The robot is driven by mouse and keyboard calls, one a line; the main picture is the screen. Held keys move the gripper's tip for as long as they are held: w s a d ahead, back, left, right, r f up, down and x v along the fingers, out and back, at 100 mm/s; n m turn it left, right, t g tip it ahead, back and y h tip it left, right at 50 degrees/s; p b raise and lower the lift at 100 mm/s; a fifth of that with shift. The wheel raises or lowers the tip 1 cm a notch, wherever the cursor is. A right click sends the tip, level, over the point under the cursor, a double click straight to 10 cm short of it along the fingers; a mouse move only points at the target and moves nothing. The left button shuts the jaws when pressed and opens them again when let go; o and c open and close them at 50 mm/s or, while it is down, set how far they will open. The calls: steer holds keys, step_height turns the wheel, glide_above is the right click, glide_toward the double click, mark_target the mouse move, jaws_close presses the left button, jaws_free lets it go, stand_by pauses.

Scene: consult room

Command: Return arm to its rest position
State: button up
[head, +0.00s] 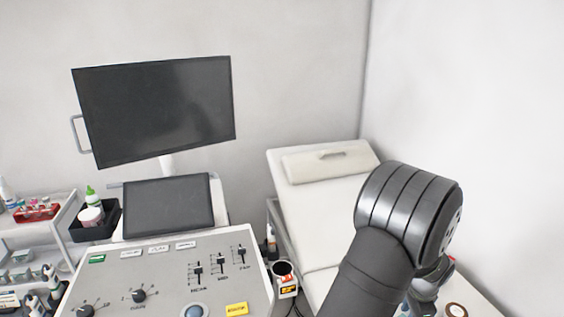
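My dark grey arm rises from the bottom edge in the head view, right of centre. Its large rounded joint stands in front of the examination couch's right side. A smaller grey part of my arm shows just behind and below that joint, partly covered. My gripper's fingers do not show, so I cannot see whether they are open or hold anything.
A control console (160,277) with sliders and knobs fills the lower left, below a small screen (168,206) and a large monitor (155,108). A white couch (310,215) stands behind my arm. A cup holder (286,280) sits beside the console. A trolley (58,222) stands left.

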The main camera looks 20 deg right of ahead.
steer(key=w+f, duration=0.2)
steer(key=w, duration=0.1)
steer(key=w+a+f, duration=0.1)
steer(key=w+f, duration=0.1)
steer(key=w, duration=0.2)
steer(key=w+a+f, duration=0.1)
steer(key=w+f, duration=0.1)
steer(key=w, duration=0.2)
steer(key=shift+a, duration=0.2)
